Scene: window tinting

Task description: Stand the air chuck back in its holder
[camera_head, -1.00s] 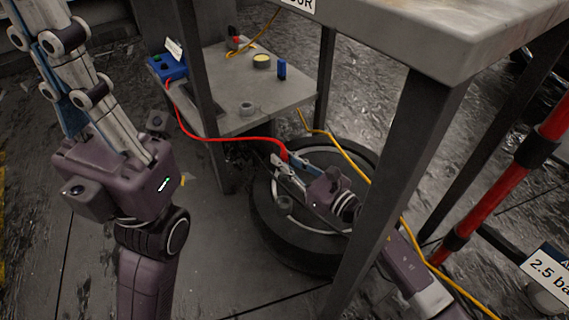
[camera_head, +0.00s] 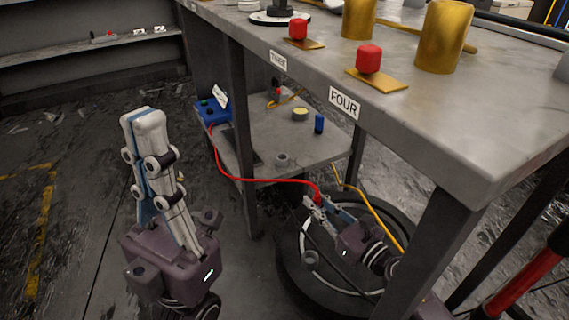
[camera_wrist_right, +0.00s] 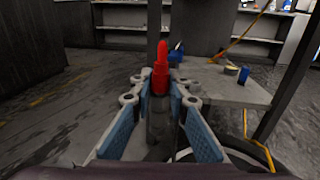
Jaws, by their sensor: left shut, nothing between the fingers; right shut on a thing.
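The air chuck (camera_wrist_right: 159,115) is a grey cylinder with a red end where the red hose (camera_head: 265,181) joins it. My right gripper (camera_head: 314,203) is shut on it, over the tyre (camera_head: 300,275) and in front of the lower shelf. In the right wrist view the chuck stands roughly upright between the blue finger pads. A small grey ring-shaped cup (camera_head: 282,160) sits near the shelf's front edge; it may be the holder, and nothing stands in it. My left gripper (camera_head: 143,118) is shut and empty, pointing up, left of the bench.
The lower shelf (camera_head: 265,130) holds a blue box (camera_head: 212,110), a yellow-topped tin (camera_head: 300,114) and a blue cylinder (camera_head: 319,123). Bench legs (camera_head: 240,150) stand beside the shelf. A yellow hose (camera_head: 372,213) crosses the tyre. The bench top (camera_head: 420,110) overhangs.

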